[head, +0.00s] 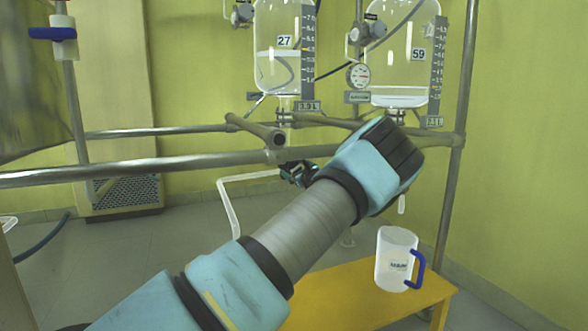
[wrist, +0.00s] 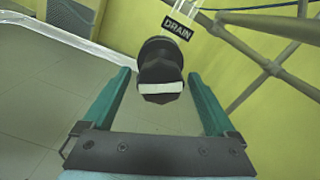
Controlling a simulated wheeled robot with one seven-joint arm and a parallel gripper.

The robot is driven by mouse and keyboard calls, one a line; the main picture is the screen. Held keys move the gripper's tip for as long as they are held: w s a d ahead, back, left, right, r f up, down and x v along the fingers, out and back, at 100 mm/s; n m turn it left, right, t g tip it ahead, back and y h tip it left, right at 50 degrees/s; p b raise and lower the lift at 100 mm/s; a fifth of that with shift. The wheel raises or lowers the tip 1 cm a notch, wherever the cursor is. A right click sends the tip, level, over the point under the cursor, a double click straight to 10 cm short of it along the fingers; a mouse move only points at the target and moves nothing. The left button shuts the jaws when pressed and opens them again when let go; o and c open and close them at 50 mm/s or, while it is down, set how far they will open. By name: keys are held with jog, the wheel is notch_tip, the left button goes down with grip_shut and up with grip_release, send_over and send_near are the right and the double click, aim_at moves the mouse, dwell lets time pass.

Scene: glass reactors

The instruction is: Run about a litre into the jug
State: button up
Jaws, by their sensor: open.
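The clear jug (head: 394,256) with a blue handle stands upright on a yellow bench (head: 350,291); it looks empty. Glass vessel 27 (head: 268,72) and glass vessel 59 (head: 388,72) hang above, with scales beside them. My gripper (head: 298,172) is below vessel 27, partly hidden by my arm in the head view. In the wrist view my gripper (wrist: 160,76) is open, its teal fingers on either side of a dark valve knob (wrist: 160,62) with a white bar. A DRAIN label (wrist: 178,25) is just behind the knob. I cannot tell whether the fingers touch it.
A white bent pipe (head: 228,205) hangs left of my gripper, and a short spout (head: 402,204) hangs above the jug. A round gauge (head: 358,76) is between the vessels. The floor at left is mostly clear.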

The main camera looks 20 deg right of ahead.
jog(key=s+d+p, duration=0.1)
jog(key=s+p, duration=0.1)
jog(key=s, duration=0.7)
jog(key=shift+s, duration=0.4)
jog(key=shift+s+d, duration=0.1)
